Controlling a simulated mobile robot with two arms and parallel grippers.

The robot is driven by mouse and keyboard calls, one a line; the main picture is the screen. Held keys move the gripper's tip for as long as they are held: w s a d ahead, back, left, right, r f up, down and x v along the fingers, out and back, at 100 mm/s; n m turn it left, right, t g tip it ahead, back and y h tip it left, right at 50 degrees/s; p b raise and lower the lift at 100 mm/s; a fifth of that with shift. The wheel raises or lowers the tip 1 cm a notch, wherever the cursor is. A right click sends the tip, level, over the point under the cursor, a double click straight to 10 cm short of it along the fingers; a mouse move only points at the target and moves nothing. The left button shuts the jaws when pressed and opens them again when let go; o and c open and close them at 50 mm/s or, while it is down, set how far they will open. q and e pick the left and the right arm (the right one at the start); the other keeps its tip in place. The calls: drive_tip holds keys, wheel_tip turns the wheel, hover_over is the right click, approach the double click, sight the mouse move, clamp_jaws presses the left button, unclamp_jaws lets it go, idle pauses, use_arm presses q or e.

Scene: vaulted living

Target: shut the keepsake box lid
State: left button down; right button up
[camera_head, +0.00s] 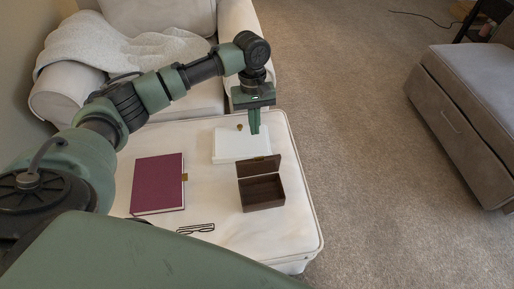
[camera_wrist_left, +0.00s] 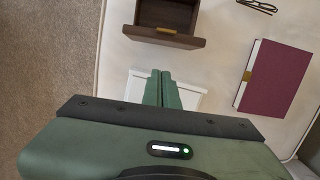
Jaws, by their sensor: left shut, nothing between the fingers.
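The keepsake box (camera_head: 264,194) is dark brown wood and stands on the cream ottoman (camera_head: 215,240). Its lid (camera_head: 258,166) is open, standing up at the back edge with a small brass tab on it. In the left wrist view the box (camera_wrist_left: 168,14) shows at the top, with the lid (camera_wrist_left: 163,37) on its near side. My left gripper (camera_head: 254,131) is shut and empty, pointing down above and behind the open lid, apart from it. Its fingers (camera_wrist_left: 161,88) also show in the left wrist view, near the lid. My right gripper is not in view.
A maroon book (camera_head: 158,184) and black glasses (camera_head: 196,229) lie on the ottoman. A white book or flat box (camera_head: 238,146) with a small brass-coloured item lies behind the keepsake box.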

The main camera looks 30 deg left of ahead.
sight(258, 165)
use_arm(q)
drive_tip(key=s+d+f, duration=0.3)
drive_tip(key=f, duration=0.1)
drive_tip(key=shift+s+f+b, duration=0.2)
drive_tip(key=shift+s+b, duration=0.1)
drive_tip(key=shift+b, duration=0.1)
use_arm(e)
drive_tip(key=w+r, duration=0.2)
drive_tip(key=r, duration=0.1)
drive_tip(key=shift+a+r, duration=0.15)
use_arm(q)
drive_tip(key=shift+r, duration=0.1)
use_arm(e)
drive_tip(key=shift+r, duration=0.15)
use_arm(q)
drive_tip(key=shift+p, duration=0.45)
